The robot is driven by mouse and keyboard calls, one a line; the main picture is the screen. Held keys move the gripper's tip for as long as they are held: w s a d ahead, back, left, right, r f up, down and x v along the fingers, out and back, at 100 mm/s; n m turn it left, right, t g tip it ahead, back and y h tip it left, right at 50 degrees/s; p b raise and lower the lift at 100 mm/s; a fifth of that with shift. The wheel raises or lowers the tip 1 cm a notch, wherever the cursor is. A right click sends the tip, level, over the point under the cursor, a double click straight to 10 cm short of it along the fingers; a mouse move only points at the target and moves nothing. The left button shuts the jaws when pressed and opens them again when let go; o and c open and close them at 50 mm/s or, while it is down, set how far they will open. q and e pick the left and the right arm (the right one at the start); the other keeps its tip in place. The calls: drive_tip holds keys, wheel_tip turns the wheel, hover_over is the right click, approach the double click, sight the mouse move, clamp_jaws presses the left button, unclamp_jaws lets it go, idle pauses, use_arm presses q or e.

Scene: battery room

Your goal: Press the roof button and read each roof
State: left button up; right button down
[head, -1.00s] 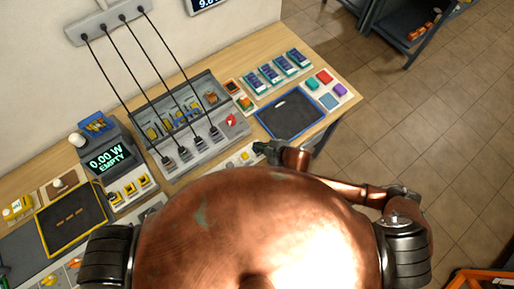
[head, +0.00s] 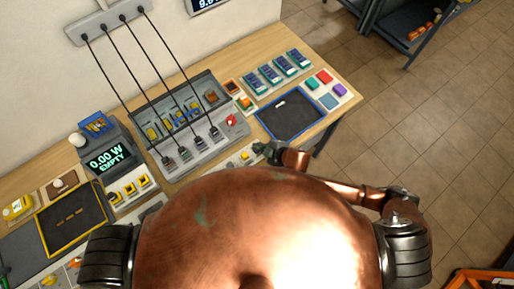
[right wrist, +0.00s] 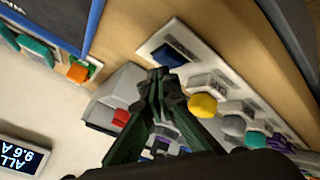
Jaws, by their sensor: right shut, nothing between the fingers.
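My right gripper (head: 262,148) is shut and empty at the front edge of the bench. In the right wrist view its dark fingers (right wrist: 163,82) come together beside a white button panel (right wrist: 150,45). The panel carries a blue button (right wrist: 173,52), a yellow one (right wrist: 203,105), a grey one (right wrist: 233,125) and a green one (right wrist: 255,140). The fingertips look close to the blue button; I cannot tell whether they touch it. The button labels are too blurred to read. The yellow button (head: 245,156) also shows in the head view. My left gripper is out of view.
A dark console (head: 108,159) reads "0.00 W EMPTY". A grey rig (head: 205,150) with several black cables and a red knob (head: 231,120) stands behind the panel. A blue-rimmed tray (head: 305,128) lies right. A wall display (right wrist: 22,152) reads "ALL 9.6 A".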

drive_tip(key=shift+f, duration=0.4)
idle(0.3)
drive_tip(key=shift+r+p, duration=0.8)
drive_tip(key=shift+p, duration=0.2)
wheel_tip(320, 180, up, 5)
drive_tip(key=p, duration=0.5)
idle(0.9)
